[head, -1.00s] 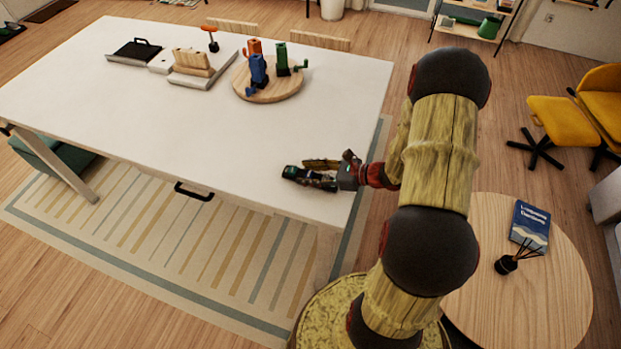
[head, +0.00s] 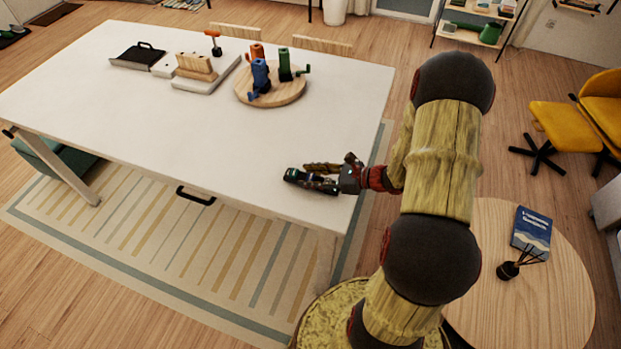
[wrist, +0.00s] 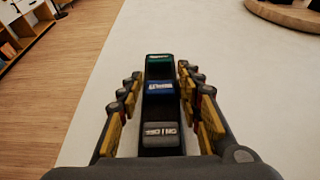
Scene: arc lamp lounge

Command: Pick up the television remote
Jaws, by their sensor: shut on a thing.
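The television remote is a dark, slim bar with green, blue and grey buttons. In the wrist view the remote (wrist: 159,105) lies lengthwise between the two fingers of my gripper (wrist: 160,88), its far end pointing away. In the head view the remote (head: 297,177) shows at the right front corner of the white table (head: 140,130), with its near part partly hidden by my gripper (head: 322,176). My gripper is shut on the remote's sides. I cannot tell whether the remote touches the tabletop or is just above it.
A round wooden board (head: 291,94) with blue, orange and green figures stands further back on the table. Behind it at left are a wooden block (head: 196,66) and a black-handled tray (head: 137,55). A round side table (head: 505,290) holds a book (head: 531,230) and a diffuser (head: 508,270).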

